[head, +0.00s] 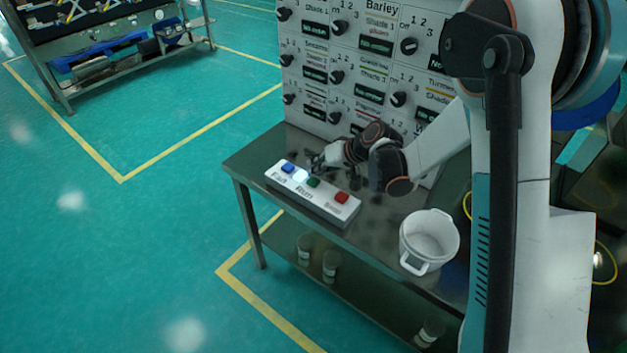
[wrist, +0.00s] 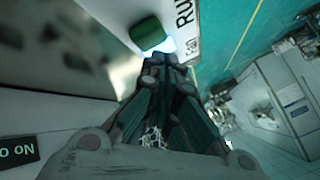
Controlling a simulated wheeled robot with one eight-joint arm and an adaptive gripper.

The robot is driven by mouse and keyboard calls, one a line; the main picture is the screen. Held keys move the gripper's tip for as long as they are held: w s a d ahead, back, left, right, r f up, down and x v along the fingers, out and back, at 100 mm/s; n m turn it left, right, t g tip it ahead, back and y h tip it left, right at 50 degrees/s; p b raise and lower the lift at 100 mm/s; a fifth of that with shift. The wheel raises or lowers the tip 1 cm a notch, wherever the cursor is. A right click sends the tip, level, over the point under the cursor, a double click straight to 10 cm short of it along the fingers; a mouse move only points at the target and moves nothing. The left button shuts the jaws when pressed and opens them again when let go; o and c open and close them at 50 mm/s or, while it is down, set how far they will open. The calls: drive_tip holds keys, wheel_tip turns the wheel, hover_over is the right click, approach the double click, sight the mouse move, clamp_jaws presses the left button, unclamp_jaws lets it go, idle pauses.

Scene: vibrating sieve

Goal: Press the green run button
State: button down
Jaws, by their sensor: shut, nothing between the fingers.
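A white button box (head: 313,193) lies on the metal table with blue, glowing white, green and red buttons along its top. The green run button (head: 313,182) is between the glowing white button (head: 300,176) and the red button (head: 341,197). My gripper (head: 317,163) is shut and empty, just behind the box near the white and green buttons. In the wrist view the green button (wrist: 147,34) is just beyond and left of my fingertips (wrist: 165,60). I cannot tell whether the fingertips touch the box.
A panel of knobs and small displays (head: 345,60) stands behind the box. A white pot (head: 428,240) is at the table's right front. Jars (head: 330,266) stand on the lower shelf. The floor left of the table is clear.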

sight(316, 178)
drive_tip(key=shift+f+b, duration=0.35)
drive_tip(key=shift+f+b, duration=0.45)
drive_tip(key=shift+f, duration=0.05)
idle(0.6)
drive_tip(key=shift+r, duration=0.15)
idle(0.3)
drive_tip(key=shift+r+p, duration=0.55)
drive_tip(key=shift+r, duration=0.2)
drive_tip(key=shift+r+p, duration=1.45)
drive_tip(key=shift+r, duration=1.05)
